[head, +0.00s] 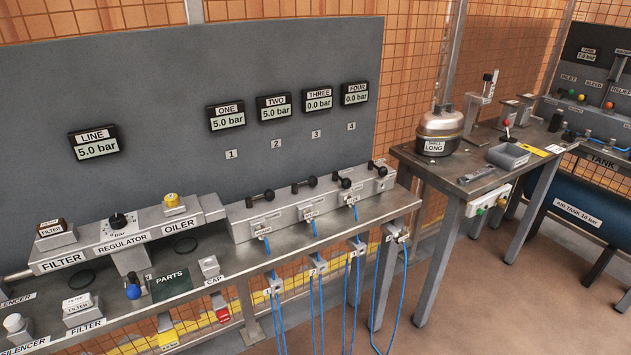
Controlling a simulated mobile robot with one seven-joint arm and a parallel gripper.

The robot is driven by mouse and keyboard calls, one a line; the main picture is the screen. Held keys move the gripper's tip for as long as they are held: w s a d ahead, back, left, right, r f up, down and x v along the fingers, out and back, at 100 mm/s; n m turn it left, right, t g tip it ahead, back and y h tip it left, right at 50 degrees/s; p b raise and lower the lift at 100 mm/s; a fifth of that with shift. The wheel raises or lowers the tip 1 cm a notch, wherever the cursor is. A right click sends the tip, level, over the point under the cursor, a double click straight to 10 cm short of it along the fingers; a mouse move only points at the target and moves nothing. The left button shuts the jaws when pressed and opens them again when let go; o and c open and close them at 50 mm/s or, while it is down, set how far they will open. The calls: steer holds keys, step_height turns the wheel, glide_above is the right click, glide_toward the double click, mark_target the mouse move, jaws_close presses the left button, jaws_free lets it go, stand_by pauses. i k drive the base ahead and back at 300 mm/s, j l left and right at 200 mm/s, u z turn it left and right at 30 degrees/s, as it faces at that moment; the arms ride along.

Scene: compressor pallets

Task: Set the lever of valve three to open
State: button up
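The valve manifold (282,222) is a grey block on the left bench with a row of black-knobbed levers. The lever of valve three (344,182) is third from the left; its knob points toward the front of the bench, across the block. The levers of valve one (262,197) and valve two (306,183) lie along the block, knobs to the right. The lever of valve four (380,170) points forward like three. The display THREE (318,100) reads 0.0 bar, as does FOUR (355,94); ONE (226,117) and TWO (275,108) read 5.0. My gripper is out of view.
Filter, regulator and oiler units (125,240) stand left of the manifold. Blue hoses (314,290) hang from the bench's front edge. A second table (470,180) with a round metal vessel (439,131) stands at the right. The floor (480,310) in front is clear.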

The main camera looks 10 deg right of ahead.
mark_target(346, 183)
steer(key=i+l, duration=0.1)
steer(key=i, duration=0.45)
steer(key=i+l, duration=0.1)
steer(key=i, duration=0.4)
steer(key=i+l+u, duration=0.1)
steer(key=i, duration=0.45)
